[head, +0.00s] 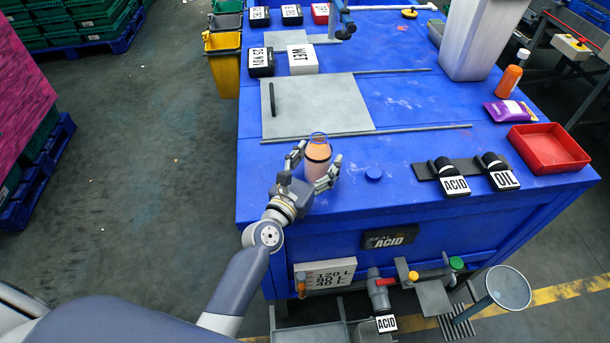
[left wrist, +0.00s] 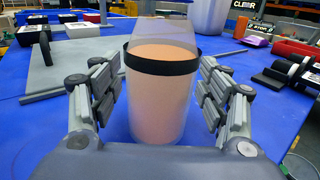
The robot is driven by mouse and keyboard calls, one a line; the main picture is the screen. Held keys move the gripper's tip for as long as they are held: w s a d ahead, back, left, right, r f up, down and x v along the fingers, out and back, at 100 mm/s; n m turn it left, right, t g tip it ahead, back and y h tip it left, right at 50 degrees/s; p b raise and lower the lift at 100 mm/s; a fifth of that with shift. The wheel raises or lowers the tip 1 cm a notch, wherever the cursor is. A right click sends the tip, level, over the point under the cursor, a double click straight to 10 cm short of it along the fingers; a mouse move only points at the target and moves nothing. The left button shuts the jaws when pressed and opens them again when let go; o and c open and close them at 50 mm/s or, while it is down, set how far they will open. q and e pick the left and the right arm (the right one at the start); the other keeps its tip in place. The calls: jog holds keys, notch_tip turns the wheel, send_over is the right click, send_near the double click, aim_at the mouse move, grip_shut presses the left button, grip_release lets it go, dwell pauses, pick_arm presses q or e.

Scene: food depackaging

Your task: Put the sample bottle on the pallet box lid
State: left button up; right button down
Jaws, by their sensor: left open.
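The sample bottle (head: 317,157) is a clear container with peach-coloured contents and a black band. It stands upright on the blue top (head: 400,110) near its front edge. A grey flat plate (head: 335,105) with a black handle lies behind it; I cannot tell whether this plate or the blue top is the pallet box lid. My left gripper (head: 320,174) is open around the bottle. In the left wrist view the bottle (left wrist: 160,100) stands between the two fingers, with visible gaps on both sides. My right gripper is not in view.
A thin grey rail (head: 420,130) runs behind the bottle. A white bin (head: 480,40) stands at the back right.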

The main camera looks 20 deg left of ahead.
pick_arm(q)
jog(key=b+v, duration=0.2)
jog(key=v, duration=0.8)
jog(key=shift+s+a+f, duration=0.1)
jog(key=shift+s+f, duration=0.05)
jog(key=shift+s, duration=0.1)
jog(key=shift+s+a, duration=0.15)
jog(key=shift+s, duration=0.35)
